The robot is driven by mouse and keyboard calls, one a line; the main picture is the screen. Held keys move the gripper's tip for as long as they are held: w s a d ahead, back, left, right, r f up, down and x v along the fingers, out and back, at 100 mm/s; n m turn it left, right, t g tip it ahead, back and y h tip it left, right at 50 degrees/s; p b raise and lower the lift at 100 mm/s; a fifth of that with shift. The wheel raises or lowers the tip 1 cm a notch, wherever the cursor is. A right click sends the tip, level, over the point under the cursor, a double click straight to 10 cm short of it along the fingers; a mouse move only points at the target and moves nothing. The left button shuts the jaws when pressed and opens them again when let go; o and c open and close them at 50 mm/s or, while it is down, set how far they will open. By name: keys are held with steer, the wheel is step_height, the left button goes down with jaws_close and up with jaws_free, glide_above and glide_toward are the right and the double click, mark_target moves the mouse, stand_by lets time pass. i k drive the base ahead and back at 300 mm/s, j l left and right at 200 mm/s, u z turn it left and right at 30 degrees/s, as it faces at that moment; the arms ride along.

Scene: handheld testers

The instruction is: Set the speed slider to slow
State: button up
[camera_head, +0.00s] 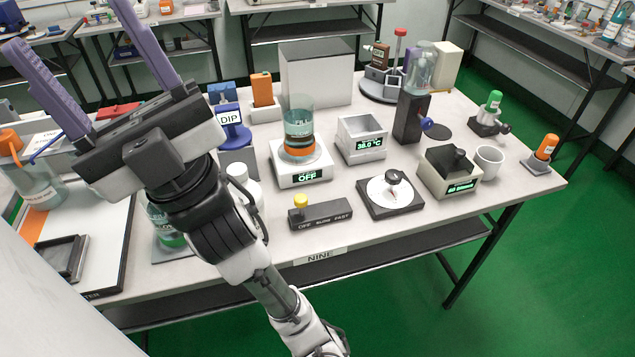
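The speed slider (320,215) is a low dark box near the front edge of the table, with labels OFF, SLOW and FAST from left to right. Its yellow knob (300,201) stands at the left end, by OFF. My gripper (65,22) is at the upper left, raised above the table, with two purple fingers spread wide apart and nothing between them. It is well away from the slider and points away from it. The tip of its right finger is cut off by the top of the picture.
Behind the slider a white stirrer (303,177) with display OFF bears a beaker (299,118). A dial box (390,195) stands right of the slider, a white bottle (243,190) left. My arm crosses the table's front edge left of the slider. The table strip before the slider is clear.

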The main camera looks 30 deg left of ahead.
mark_target(300, 200)
steer(key=u, duration=0.75)
